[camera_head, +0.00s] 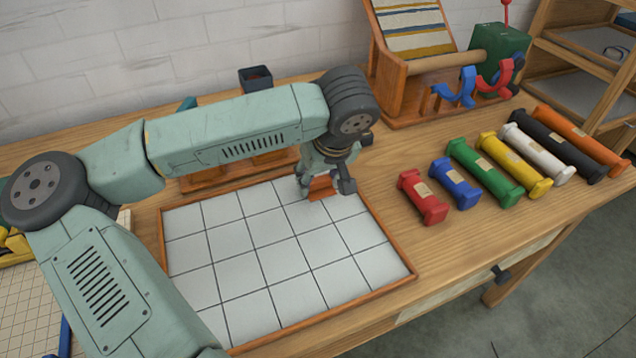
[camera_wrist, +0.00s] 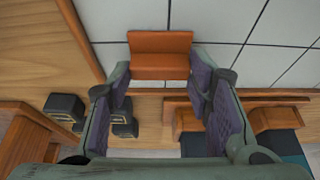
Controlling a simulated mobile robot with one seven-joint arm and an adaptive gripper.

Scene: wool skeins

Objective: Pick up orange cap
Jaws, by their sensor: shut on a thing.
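The orange cap (camera_head: 321,188) is at the far edge of the white tiled board (camera_head: 240,240), partly hidden by my gripper in the head view.
Several coloured skeins lie in a row to the right, the red one (camera_head: 422,197) nearest. A wooden stand (camera_head: 392,75) with blue and red clamps stands behind. A dark open box (camera_head: 256,78) is by the wall. Most of the board is bare.

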